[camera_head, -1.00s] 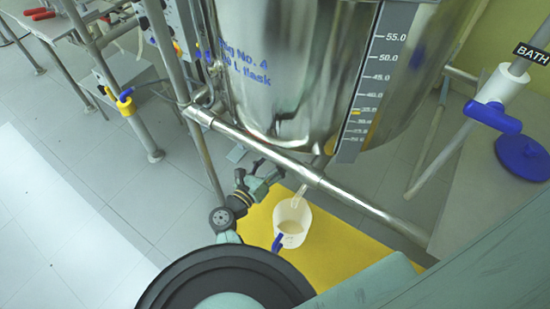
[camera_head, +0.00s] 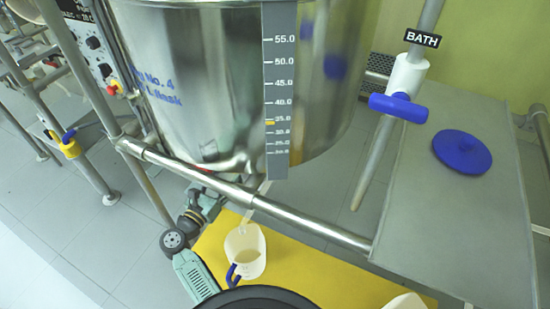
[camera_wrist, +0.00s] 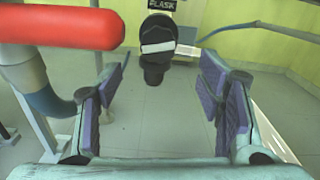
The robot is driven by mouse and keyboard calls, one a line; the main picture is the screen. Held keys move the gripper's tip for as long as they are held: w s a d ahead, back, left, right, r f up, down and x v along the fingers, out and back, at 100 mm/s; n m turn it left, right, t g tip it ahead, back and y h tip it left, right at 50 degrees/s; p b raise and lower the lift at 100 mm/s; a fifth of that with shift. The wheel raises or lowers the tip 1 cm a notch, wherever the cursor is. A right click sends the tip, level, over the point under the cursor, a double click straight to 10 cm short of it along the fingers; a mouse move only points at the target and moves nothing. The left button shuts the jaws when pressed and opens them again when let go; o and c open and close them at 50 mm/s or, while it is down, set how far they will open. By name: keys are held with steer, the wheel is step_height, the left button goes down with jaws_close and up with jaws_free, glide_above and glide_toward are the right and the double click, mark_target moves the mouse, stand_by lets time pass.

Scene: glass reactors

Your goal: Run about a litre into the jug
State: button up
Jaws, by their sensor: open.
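The jug (camera_head: 245,248), translucent white with a blue handle (camera_head: 232,275), stands on a yellow mat (camera_head: 315,280) below the vessel. It seems to hold some pale liquid, but its level is unreadable. A clear outlet tube (camera_head: 246,217) points down over its mouth. The steel vessel (camera_head: 205,75) has a level scale (camera_head: 279,80) with a yellow marker near 35. My gripper (camera_wrist: 160,105) is open and empty in the wrist view. A black valve handle (camera_wrist: 158,38) with a white band lies ahead between the fingers, under a FLASK label (camera_wrist: 175,4).
A steel frame pipe (camera_head: 300,225) crosses in front of the vessel. A red cylinder (camera_wrist: 70,27) is close at upper left in the wrist view. At right are a blue BATH valve handle (camera_head: 399,107) and a grey table (camera_head: 470,215) with a blue disc (camera_head: 461,151).

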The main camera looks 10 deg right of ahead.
steer(key=p+x, duration=0.2)
steer(key=x, duration=0.8)
steer(key=shift+w+d, duration=0.1)
steer(key=shift+w, duration=0.2)
steer(key=shift+c, duration=0.3)
steer(key=c, duration=1.1)
steer(key=shift+n+p, duration=0.35)
steer(key=shift+n, duration=0.45)
